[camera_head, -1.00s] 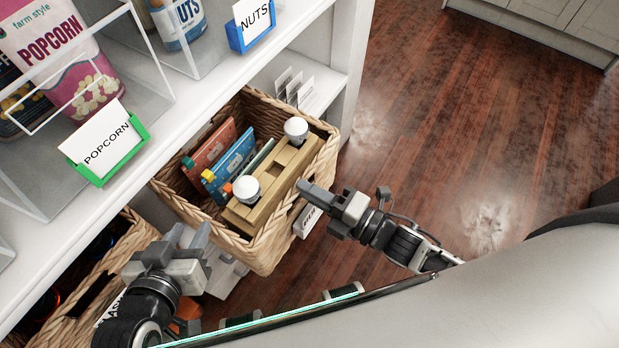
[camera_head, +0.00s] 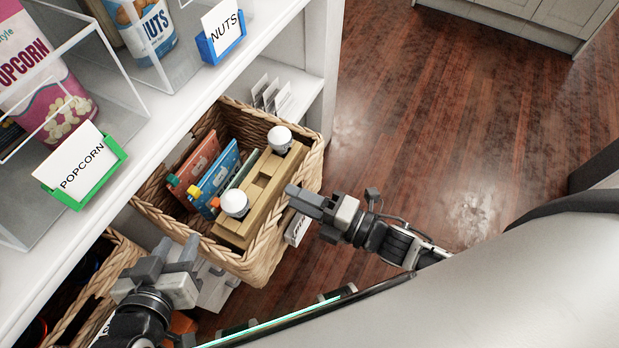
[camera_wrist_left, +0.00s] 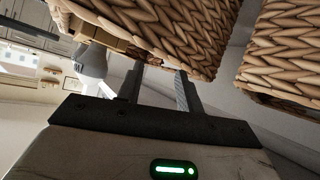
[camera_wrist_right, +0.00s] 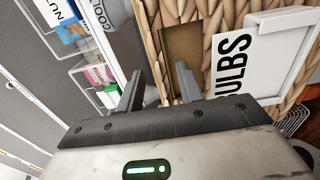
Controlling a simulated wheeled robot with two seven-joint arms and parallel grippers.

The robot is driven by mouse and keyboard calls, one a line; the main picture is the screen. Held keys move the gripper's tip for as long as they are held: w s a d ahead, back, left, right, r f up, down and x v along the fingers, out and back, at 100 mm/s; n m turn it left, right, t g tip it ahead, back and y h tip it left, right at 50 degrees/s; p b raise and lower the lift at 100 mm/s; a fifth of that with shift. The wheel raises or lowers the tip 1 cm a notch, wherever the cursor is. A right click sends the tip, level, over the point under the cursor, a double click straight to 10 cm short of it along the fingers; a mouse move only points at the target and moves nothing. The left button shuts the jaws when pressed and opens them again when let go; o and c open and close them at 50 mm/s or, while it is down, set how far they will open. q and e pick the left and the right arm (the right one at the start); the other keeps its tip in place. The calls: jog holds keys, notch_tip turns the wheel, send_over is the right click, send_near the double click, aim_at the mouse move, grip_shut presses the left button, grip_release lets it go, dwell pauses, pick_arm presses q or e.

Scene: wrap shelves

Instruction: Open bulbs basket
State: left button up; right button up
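The woven bulbs basket (camera_head: 268,262) sticks out of the shelf, tilted in the head view. It holds a wooden block with two white bulbs (camera_head: 279,139) and thin booklets (camera_head: 215,180). My right gripper (camera_head: 296,196) is at its front side. In the right wrist view its fingers (camera_wrist_right: 160,80) are apart near the rim, by the handle hole (camera_wrist_right: 184,50) and the "BULBS" label (camera_wrist_right: 236,65). Whether they touch wicker is unclear. My left gripper (camera_head: 178,258) is by the basket's lower left side. Its fingers (camera_wrist_left: 158,85) are apart and empty, below the wicker.
A second woven basket (camera_head: 108,285) sits left of it, partly behind my left arm. The white shelf above carries clear bins with a popcorn label (camera_head: 82,172) and a nuts label (camera_head: 221,30). Small white cards (camera_head: 268,93) stand behind the bulbs basket. Wooden floor (camera_head: 430,120) is clear to the right.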

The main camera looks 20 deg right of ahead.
jog(key=v, duration=1.6)
